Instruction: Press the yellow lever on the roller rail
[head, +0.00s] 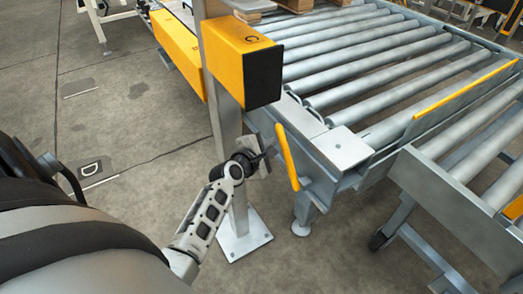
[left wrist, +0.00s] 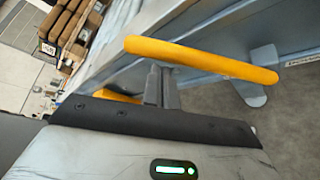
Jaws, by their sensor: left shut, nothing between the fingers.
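The yellow lever (head: 287,157) is a rounded bar mounted at the near corner of the roller rail (head: 340,146). In the head view it stands steeply tilted. In the left wrist view the lever (left wrist: 200,59) runs across the upper middle, just beyond the fingers. My left gripper (head: 266,155) is shut and empty, just left of the lever. In the left wrist view its fingers (left wrist: 162,88) point at the lever's underside as pictured; I cannot tell whether they touch it. My right gripper is in neither view.
A grey post (head: 226,150) with a yellow and black box (head: 240,62) stands close beside my left arm. A second roller section (head: 470,170) on legs lies to the right. Wooden pallets (head: 300,5) sit on the far rollers.

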